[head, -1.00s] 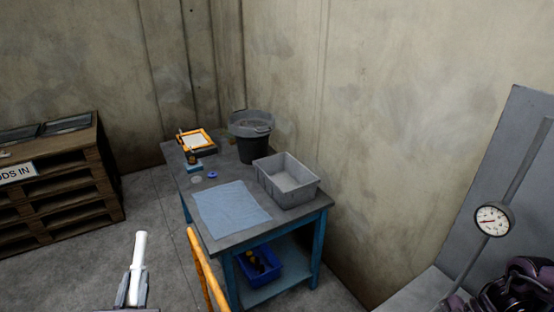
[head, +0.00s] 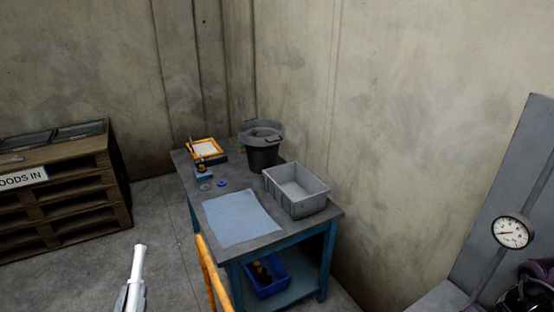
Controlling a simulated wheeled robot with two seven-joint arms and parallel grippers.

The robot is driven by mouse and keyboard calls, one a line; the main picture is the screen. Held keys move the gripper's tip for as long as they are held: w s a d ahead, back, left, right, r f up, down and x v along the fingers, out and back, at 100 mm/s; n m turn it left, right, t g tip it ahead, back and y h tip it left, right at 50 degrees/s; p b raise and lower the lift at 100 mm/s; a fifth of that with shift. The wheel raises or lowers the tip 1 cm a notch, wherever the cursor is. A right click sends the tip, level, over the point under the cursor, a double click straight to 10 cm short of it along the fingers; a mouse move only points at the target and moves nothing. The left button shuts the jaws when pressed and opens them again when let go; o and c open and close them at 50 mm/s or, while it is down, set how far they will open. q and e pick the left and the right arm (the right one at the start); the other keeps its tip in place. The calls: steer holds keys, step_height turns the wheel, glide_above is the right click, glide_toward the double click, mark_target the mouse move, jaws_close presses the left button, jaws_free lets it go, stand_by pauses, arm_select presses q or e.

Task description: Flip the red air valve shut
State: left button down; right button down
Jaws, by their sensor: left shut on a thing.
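No red valve shows in the head view. A round pressure gauge (head: 512,232) with a white face and a red needle is on a grey pipe at the far right. My left gripper (head: 136,284) is at the bottom left, shut on a white rod-like thing (head: 138,262) that points up. The lower part of this gripper is cut off by the frame's edge. My right gripper is not in view.
A blue-legged table (head: 278,240) in the corner bears a grey bin (head: 305,199), a dark bucket (head: 262,152) and a blue cloth (head: 240,218). An orange rail (head: 212,272) stands before it. Pallets (head: 75,205) stand at left. Grey floor (head: 165,225) between is clear.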

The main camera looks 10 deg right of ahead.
arm_select(q)
steer(key=shift+f+b, duration=0.5)
steer(key=shift+f, duration=0.05)
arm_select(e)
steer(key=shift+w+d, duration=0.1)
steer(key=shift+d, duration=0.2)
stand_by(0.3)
arm_select(q)
steer(key=shift+r+p, duration=0.8)
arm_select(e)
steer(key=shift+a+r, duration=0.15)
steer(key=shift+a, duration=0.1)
arm_select(q)
steer(key=shift+d+r, duration=0.1)
steer(key=shift+r, duration=0.05)
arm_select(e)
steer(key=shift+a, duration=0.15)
arm_select(q)
steer(key=shift+w, duration=0.1)
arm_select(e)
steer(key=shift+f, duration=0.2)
arm_select(q)
steer(key=shift+d+r+p, duration=0.25)
steer(key=shift+p, duration=0.2)
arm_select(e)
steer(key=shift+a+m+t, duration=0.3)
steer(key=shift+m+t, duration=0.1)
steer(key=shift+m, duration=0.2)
